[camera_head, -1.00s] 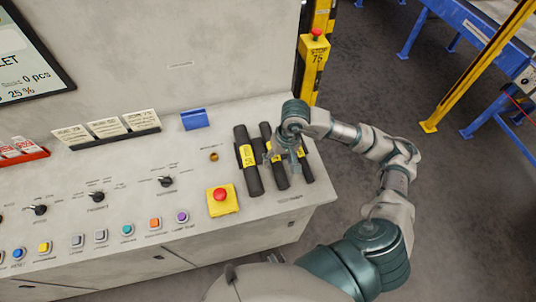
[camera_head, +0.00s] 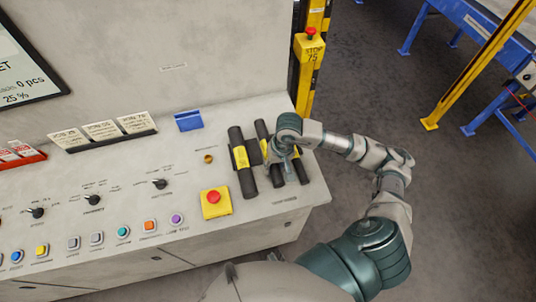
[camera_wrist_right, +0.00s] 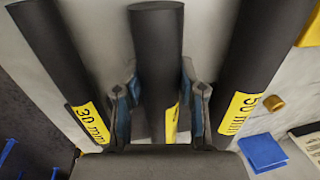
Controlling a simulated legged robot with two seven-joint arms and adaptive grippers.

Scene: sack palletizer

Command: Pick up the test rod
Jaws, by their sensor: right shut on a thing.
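Three black test rods with yellow labels lie side by side in a dark holder on the right end of the console. The thickest, left rod (camera_head: 238,140) shows "50 mm" in the right wrist view (camera_wrist_right: 262,38). The middle rod (camera_head: 262,130) also shows in the right wrist view (camera_wrist_right: 157,45); its label is edge-on and unreadable. The right rod (camera_head: 303,176) reads "30 mm" in the right wrist view (camera_wrist_right: 50,45). My right gripper (camera_head: 277,167) is shut on the middle rod, with one finger on each side in the right wrist view (camera_wrist_right: 160,115). My left gripper is out of view.
A red stop button on a yellow base (camera_head: 215,202) sits left of the rods. A blue holder (camera_head: 188,121) and a brass knob (camera_head: 208,158) are nearby. A yellow stop post (camera_head: 307,60) stands behind the console's right end. Knobs and coloured buttons line the left.

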